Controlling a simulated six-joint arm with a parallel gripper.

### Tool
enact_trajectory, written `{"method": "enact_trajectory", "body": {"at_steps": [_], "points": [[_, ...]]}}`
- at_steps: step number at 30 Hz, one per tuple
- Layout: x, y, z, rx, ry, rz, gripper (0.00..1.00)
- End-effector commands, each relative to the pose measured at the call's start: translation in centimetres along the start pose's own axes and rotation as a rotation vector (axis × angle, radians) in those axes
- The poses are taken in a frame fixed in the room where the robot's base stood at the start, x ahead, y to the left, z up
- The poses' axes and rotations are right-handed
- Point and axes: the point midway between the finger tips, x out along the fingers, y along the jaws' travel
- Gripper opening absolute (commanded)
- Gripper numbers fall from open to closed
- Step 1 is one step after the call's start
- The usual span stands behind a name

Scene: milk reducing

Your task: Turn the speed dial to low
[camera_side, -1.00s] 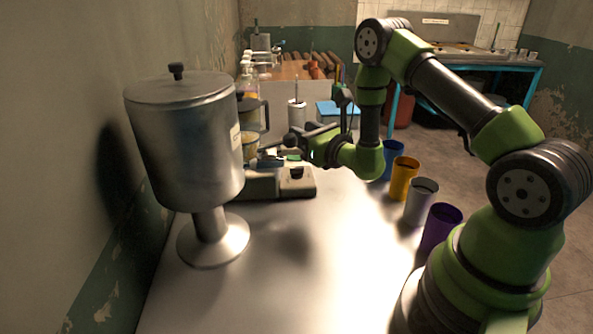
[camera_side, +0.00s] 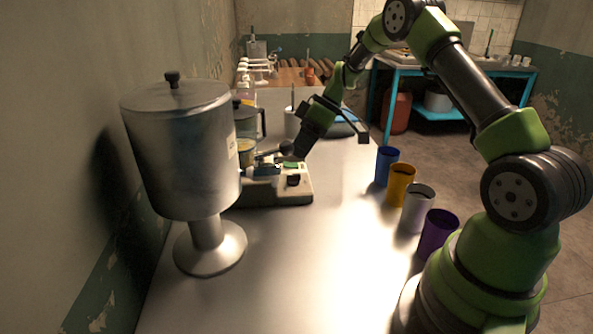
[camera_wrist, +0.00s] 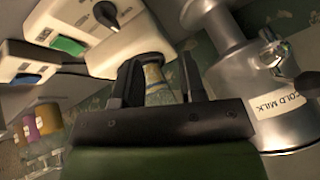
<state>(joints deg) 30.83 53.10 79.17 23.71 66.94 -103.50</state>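I cannot read the dial's setting.
A large steel milk dispenser (camera_side: 185,150) stands left of the base; its label shows in the wrist view (camera_wrist: 285,108). A glass jug (camera_side: 245,125) stands behind the base. Blue, orange, white and purple cups (camera_side: 401,185) line the table's right edge. The front table is clear.

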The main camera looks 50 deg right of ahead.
Motion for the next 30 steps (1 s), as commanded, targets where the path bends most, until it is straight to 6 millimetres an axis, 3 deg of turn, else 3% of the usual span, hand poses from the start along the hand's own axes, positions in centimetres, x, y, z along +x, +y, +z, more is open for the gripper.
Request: {"method": "enact_trajectory", "body": {"at_steps": [3,8,21,30], "points": [[-2.0,2.7,0.6,-0.234,-0.106,0.137,0.37],[-2.3,3.9,1.0,-0.336,-0.160,0.188,0.37],[5.0,5.4,2.0,-0.329,-0.161,0.185,0.37],[6.9,5.8,2.2,-0.329,-0.159,0.188,0.37]]}}
